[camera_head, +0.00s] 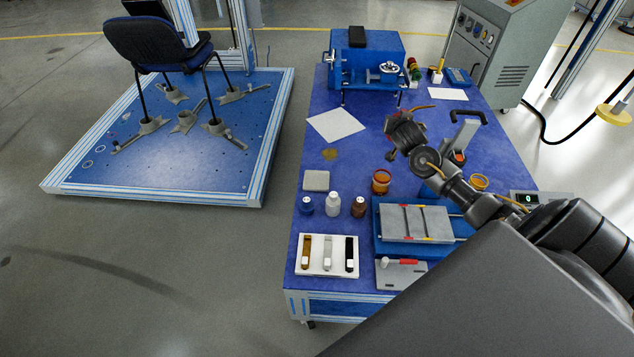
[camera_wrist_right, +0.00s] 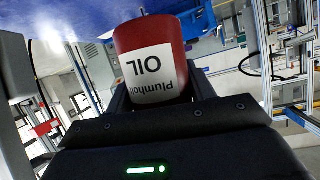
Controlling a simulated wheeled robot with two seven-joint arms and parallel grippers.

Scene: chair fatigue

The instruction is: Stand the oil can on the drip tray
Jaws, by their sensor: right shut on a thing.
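The oil can (camera_wrist_right: 152,60) is a red cylinder with a white label, seen close in the right wrist view with its lettering upside down. My right gripper (camera_wrist_right: 156,98) is shut on it. In the head view my right gripper (camera_head: 396,130) is over the right half of the blue table, and the can is mostly hidden by the gripper. A small grey square plate (camera_head: 316,181) lies flat at the table's left edge. It may be the drip tray; I cannot tell for certain. It looks empty and is to the lower left of the gripper. My left gripper is not in view.
Blue, white and brown bottles (camera_head: 333,204) stand just in front of the grey plate. An orange-rimmed jar (camera_head: 381,181) is to its right. A brown stain (camera_head: 330,154) and a white sheet (camera_head: 336,124) lie behind it. A blue machine (camera_head: 366,62) stands at the back.

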